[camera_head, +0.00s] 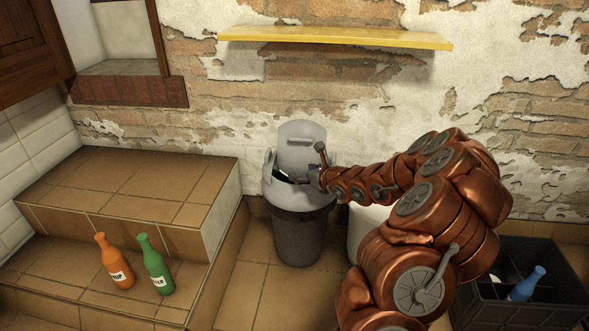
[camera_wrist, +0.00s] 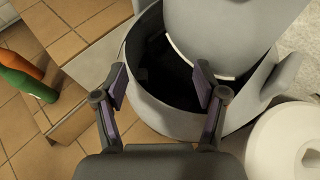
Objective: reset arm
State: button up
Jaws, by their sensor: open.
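My gripper (camera_wrist: 160,88) is open in the wrist view, with nothing between its two fingers. It is over the mouth of a grey bin (camera_wrist: 265,85) whose inside looks dark. In the head view my copper arm reaches in from the right to the bin (camera_head: 299,238), and my gripper (camera_head: 291,177) is at the bin's opening. The bin's lid (camera_head: 301,147) stands raised at the back. What lies inside the bin is too dark to tell.
An orange bottle (camera_head: 114,262) and a green bottle (camera_head: 156,266) stand on the tiled step at left. A dark crate (camera_head: 560,296) with a blue bottle (camera_head: 526,285) is at right. A white container (camera_head: 357,226) stands beside the bin. A yellow shelf (camera_head: 335,37) hangs above.

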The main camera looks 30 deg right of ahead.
jog(key=shift+v, duration=1.8)
jog(key=shift+a+r, duration=0.1)
